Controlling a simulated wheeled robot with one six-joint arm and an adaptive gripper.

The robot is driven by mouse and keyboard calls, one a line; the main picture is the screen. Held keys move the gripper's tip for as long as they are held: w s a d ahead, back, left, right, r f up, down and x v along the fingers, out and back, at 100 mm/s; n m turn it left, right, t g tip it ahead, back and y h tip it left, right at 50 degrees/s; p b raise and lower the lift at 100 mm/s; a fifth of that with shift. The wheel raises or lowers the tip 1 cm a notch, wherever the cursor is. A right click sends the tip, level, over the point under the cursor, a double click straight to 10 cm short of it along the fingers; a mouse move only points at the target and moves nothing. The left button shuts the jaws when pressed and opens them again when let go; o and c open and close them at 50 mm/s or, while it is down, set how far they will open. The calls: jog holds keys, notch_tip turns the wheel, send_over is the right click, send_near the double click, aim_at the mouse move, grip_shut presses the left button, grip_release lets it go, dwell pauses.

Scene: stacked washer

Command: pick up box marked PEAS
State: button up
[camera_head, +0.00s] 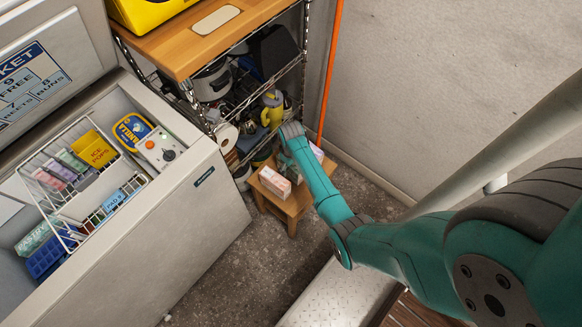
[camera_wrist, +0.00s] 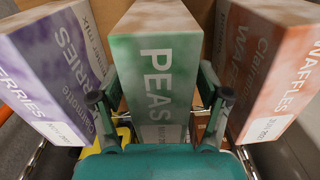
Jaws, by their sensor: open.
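The green-and-white box marked PEAS (camera_wrist: 156,45) is in the middle of the wrist view, its lettered face toward the camera. My gripper (camera_wrist: 160,97) is open, with one finger at each side of the lower part of this box. I cannot tell whether the fingers touch it. In the head view my arm reaches over the small wooden stool (camera_head: 291,207), and the wrist and gripper largely hide the PEAS box there.
A purple BERRIES box (camera_wrist: 52,65) stands left of the PEAS box and an orange WAFFLES box (camera_wrist: 268,70) right of it, with narrow gaps. In the head view a loaded wire shelf rises behind the stool, and an open chest freezer (camera_head: 190,225) stands left.

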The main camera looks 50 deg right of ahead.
grip_shut()
jog(key=shift+r, duration=0.15)
